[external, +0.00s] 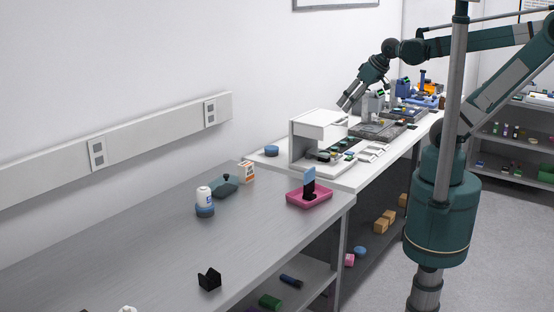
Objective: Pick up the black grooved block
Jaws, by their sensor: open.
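A small black block (209,280) with a notch in its top sits on the grey bench, near its front edge at the lower left; it looks like the black grooved block. My gripper (347,104) is open, with nothing seen between its fingers. It is high above the white bench, beside the white box-shaped instrument, pointing down and left. It is far from the black block, up and to the right of it. Another black piece (309,190) stands in a pink tray with a blue plate behind it; whether it is grooved I cannot tell.
The pink tray (296,198) is at the grey bench's right end. The white instrument (318,125) rises from the white bench. The bench around the black block is mostly clear.

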